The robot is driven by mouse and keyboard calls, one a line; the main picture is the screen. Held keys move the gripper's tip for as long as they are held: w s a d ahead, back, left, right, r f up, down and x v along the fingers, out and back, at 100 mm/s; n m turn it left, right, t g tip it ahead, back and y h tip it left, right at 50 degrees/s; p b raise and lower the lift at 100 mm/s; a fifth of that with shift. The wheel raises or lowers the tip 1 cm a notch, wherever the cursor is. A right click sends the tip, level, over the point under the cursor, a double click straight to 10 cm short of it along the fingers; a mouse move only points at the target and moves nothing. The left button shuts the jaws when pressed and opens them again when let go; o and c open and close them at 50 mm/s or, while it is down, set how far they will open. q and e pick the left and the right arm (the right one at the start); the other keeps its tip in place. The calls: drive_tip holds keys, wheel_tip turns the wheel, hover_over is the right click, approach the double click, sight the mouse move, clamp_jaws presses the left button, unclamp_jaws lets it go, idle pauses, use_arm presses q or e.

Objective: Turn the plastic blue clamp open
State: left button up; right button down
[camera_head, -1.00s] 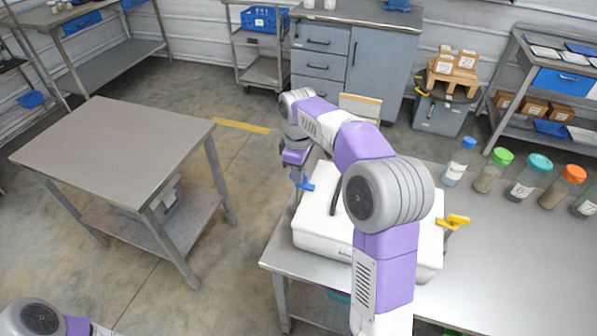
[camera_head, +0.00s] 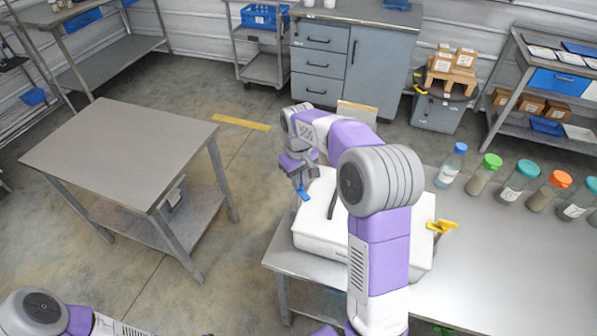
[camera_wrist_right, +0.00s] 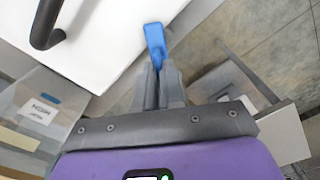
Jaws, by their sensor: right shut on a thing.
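The blue clamp (camera_head: 303,194) is at the left side of the white hopper box (camera_head: 313,226) on the metal table. My right gripper (camera_head: 301,181) reaches over the box from the right and is shut on the clamp. In the right wrist view, the clamp (camera_wrist_right: 155,42) sticks out beyond the closed fingertips (camera_wrist_right: 158,72), beside the box's edge. The part of the clamp between the fingers is hidden. A yellow clamp (camera_head: 441,226) is on the right side of the box. My left gripper is out of the head view; only part of that arm shows at the lower left.
A black handle (camera_head: 332,205) stands on the box lid, near my right arm. Several bottles with coloured caps, including a blue-capped one (camera_head: 451,166), stand at the table's back right. An empty grey table (camera_head: 115,150) is at the left, with open floor between.

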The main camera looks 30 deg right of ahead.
drive_tip(key=m+p, duration=0.3)
drive_tip(key=m, duration=0.2)
drive_tip(key=shift+r+m+p, duration=0.15)
drive_tip(key=shift+m+p, duration=0.15)
drive_tip(key=shift+p, duration=0.1)
drive_tip(key=m+p, duration=0.3)
drive_tip(key=m, duration=0.2)
drive_tip(key=shift+m, duration=0.3)
drive_tip(key=c, duration=1.2)
unclamp_jaws()
drive_tip(key=shift+c, duration=0.2)
wheel_tip(320, 180, up, 7)
drive_tip(key=shift+r+p, duration=0.15)
drive_tip(key=shift+p, duration=0.7)
drive_tip(key=shift+r, duration=0.1)
